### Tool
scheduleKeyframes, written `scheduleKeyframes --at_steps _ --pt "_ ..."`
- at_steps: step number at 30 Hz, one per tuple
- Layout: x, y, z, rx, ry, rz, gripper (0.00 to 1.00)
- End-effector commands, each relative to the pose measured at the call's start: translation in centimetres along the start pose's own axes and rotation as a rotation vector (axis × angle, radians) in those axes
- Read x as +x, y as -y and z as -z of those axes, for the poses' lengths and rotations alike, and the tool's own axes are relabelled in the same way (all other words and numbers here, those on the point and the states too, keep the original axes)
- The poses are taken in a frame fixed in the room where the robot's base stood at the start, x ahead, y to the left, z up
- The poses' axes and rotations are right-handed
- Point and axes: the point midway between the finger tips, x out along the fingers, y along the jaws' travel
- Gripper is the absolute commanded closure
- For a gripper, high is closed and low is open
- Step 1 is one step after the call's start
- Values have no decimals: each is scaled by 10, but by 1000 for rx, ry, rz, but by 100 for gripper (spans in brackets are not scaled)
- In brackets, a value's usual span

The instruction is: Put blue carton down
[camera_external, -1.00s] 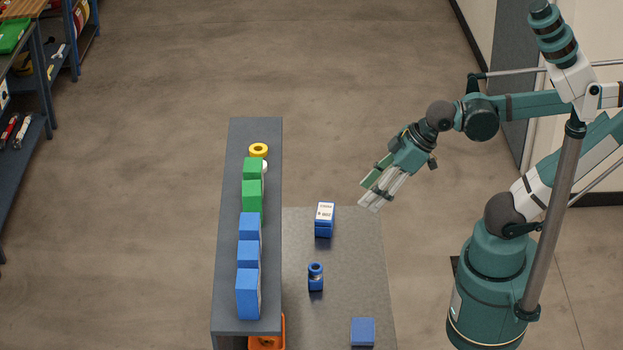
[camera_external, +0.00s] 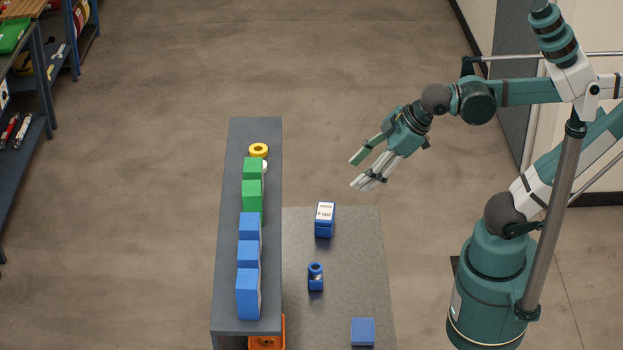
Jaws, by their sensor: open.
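A blue carton with a white printed top (camera_external: 325,220) stands upright on the grey low table (camera_external: 355,275), near its far edge. Another plain blue box (camera_external: 363,331) sits at the table's near right. Several blue boxes (camera_external: 248,293) also stand in a row on the raised dark shelf (camera_external: 230,200); I cannot tell which one the task means. My gripper (camera_external: 361,173) is open and empty, above and to the right of the white-topped carton, apart from it.
A small blue cylindrical part (camera_external: 316,277) stands mid-table. Green boxes (camera_external: 252,195) and a yellow ring (camera_external: 258,149) share the shelf with the blue boxes. An orange bin (camera_external: 268,333) shows beneath the shelf. The table's right side is mostly clear.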

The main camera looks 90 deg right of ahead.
Motion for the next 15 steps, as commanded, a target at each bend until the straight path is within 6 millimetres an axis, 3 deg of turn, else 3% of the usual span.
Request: scheduleKeyframes --at_steps 8,15 --pt "26 -10 22 -246 -31 -83 51" --pt "58 -18 58 -620 -67 -216 51"
